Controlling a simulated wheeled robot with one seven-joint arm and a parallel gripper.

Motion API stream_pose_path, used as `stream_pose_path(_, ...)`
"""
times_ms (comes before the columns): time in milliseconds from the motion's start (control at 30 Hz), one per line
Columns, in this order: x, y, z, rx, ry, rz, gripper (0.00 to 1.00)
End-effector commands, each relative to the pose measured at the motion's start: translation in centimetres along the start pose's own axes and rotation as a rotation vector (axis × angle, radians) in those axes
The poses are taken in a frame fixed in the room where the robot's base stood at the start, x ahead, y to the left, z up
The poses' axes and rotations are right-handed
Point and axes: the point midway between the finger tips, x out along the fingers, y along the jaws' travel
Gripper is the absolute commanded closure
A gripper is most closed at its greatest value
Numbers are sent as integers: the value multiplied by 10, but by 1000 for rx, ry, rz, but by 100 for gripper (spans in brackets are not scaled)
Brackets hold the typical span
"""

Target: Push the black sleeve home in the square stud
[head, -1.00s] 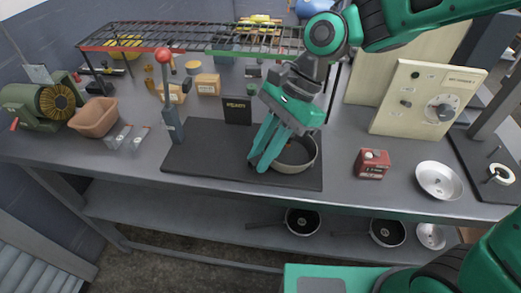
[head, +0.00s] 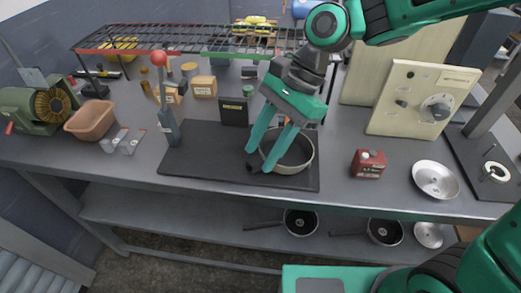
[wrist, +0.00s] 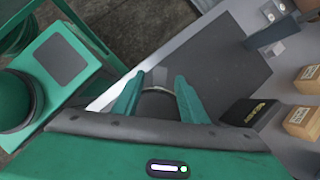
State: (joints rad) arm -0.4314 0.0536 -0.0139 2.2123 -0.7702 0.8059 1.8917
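A round pan (head: 305,158) with a pale rim and dark inside sits on the black mat (head: 205,150). My gripper (head: 258,158) points down at the pan's left side, with its two green fingers spread apart. A short dark piece (head: 252,168) shows at the pan's lower left by the fingertips; it may be the black sleeve, but I cannot tell it from the square stud. In the wrist view, the gripper (wrist: 158,92) is open, with part of a dark round thing (wrist: 157,104) between the fingers. I see no clear grip on anything.
A red-knobbed lever (head: 167,115) stands at the mat's left. A black box (head: 234,111) stands behind the mat. A red box (head: 370,163), a metal bowl (head: 436,180) and a control panel (head: 420,100) are to the right. A wire rack (head: 190,38) spans the back.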

Motion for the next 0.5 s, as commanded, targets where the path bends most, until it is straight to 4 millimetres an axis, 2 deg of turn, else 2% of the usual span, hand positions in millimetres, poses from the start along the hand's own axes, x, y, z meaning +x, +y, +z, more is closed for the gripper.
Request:
stream_pose_path(300,-60,-2,-1,-1,1,-4,61)
stream_pose_path(500,-84,-1,-1,-1,1,-2,61)
